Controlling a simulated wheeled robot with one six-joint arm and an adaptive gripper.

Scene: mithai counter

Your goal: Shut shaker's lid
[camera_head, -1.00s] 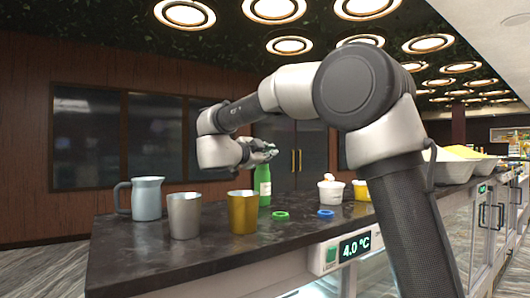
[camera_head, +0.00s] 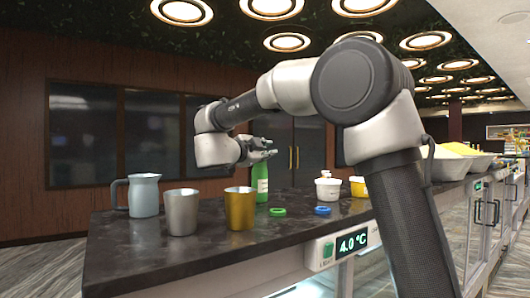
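No thing here is plainly a shaker. The closest is a small white tub (camera_head: 328,190) with a pale knob-like top on the counter, right of my gripper; whether its lid is open or shut is too small to tell. A green bottle (camera_head: 262,190) with a pale label stands upright left of it. My gripper (camera_head: 274,149) hangs above the counter at the height of the bottle's upper part, pointing right. Its fingers look apart with nothing between them. It overlaps the bottle's top in the picture; I cannot tell whether they touch.
A pale blue jug (camera_head: 144,196), a grey cup (camera_head: 181,212) and a golden cup (camera_head: 240,210) stand at left on the dark counter (camera_head: 150,252). A green ring (camera_head: 278,211) and a blue ring (camera_head: 322,211) lie in front. A yellow tub (camera_head: 358,187) and white trays (camera_head: 447,167) are at right.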

